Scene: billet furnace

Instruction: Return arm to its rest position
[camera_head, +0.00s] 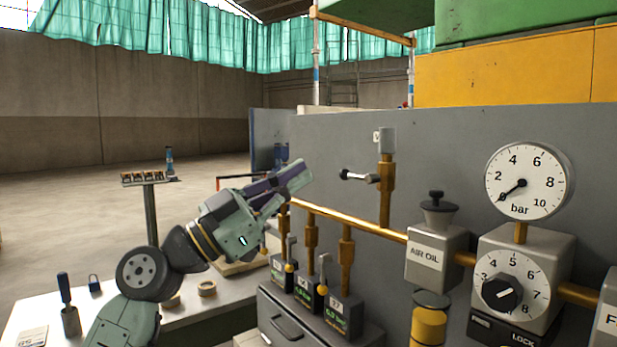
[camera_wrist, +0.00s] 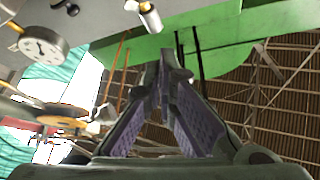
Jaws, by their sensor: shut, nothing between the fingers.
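My gripper (camera_head: 290,180) is raised above the bench in the head view, at the left of the grey panel. It points up and to the right and holds nothing. In the wrist view its two purple-padded fingers (camera_wrist: 164,75) come together at the tips, so it is shut. My arm bends up from the bottom left of the head view. The gripper appears apart from the lever valve (camera_head: 358,176) on the brass pipe; the exact gap cannot be told.
The grey panel (camera_head: 450,140) bears a bar gauge (camera_head: 527,181), a regulator knob (camera_head: 502,293) and an air oil unit (camera_head: 436,255). Several small levered valves (camera_head: 325,275) stand below the pipe. The bench (camera_head: 30,312) carries a tape roll (camera_head: 207,288) and a padlock (camera_head: 95,283). Open floor lies left.

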